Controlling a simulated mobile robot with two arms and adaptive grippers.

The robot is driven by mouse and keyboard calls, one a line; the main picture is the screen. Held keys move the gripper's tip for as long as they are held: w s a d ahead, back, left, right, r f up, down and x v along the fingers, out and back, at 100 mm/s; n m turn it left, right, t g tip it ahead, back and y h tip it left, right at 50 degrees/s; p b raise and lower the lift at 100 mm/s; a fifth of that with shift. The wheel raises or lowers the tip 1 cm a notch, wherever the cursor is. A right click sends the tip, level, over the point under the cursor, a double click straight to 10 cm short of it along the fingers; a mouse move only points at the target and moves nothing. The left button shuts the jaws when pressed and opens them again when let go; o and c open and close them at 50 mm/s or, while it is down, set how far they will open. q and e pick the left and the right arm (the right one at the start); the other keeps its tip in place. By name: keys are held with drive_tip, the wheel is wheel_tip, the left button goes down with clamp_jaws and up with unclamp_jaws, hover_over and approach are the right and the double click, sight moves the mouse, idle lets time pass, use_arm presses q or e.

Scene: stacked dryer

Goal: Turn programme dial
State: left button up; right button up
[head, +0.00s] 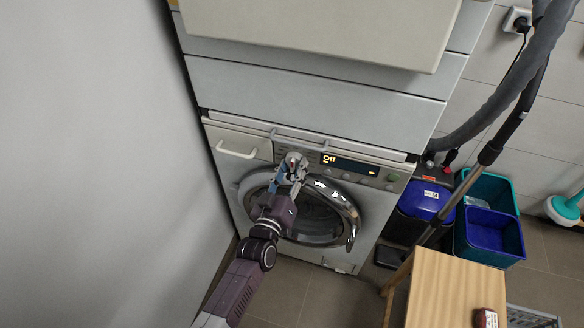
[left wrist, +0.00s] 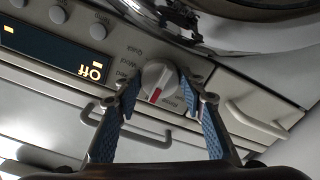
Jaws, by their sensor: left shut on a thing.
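The programme dial (left wrist: 159,77) is a round light-grey knob with a red mark, on the dryer's front panel. My left gripper (left wrist: 160,84) has its two blue-padded fingers on either side of the dial and is shut on it. In the head view the left gripper (head: 292,163) is at the panel left of the display, and it hides the dial. The display (head: 350,166) reads "Off"; it also shows upside down in the left wrist view (left wrist: 50,55). My right gripper is not in view.
The round dryer door (head: 350,213) with its chrome rim is just below the panel. A drawer handle (head: 237,152) sits to the left. A grey wall is close on the left. A wooden table (head: 450,290), blue bins (head: 426,200) and a vacuum hose (head: 525,80) are on the right.

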use_arm(q)
drive_tip(key=shift+f+n, duration=0.1)
drive_tip(key=shift+n, duration=0.2)
drive_tip(key=o, duration=1.2)
drive_tip(key=shift+c, duration=0.2)
drive_tip(key=v, duration=1.2)
